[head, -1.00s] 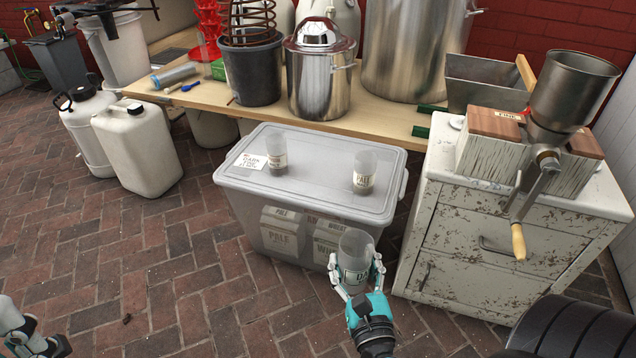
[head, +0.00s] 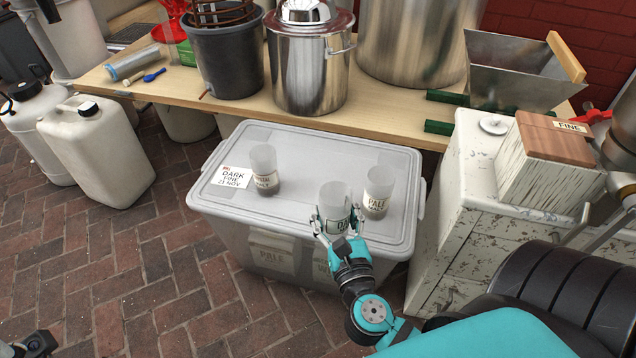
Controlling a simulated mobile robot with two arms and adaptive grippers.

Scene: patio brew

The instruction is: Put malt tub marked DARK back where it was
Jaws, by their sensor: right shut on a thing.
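My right gripper (head: 336,226) is shut on a clear malt tub (head: 334,200). The tub is upright, and its label is partly hidden by the fingers, with "DA" readable. It shows over the front part of the grey lid of a storage box (head: 225,205); I cannot tell whether it touches the lid. A tub that seems to be marked CRYSTAL (head: 264,168) stands at the lid's left, beside a card (head: 232,178) reading DARK FINE 21 NOV. A tub marked PALE (head: 378,190) stands close right of the held tub. Only a bit of my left gripper (head: 38,343) shows at the bottom left.
Behind the box, a wooden bench (head: 390,118) carries a steel pot (head: 308,75) and a dark bucket (head: 226,62). A worn white cabinet (head: 480,185) with a wooden box marked FINE (head: 562,140) stands at right. The lid between the CRYSTAL and held tubs is clear.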

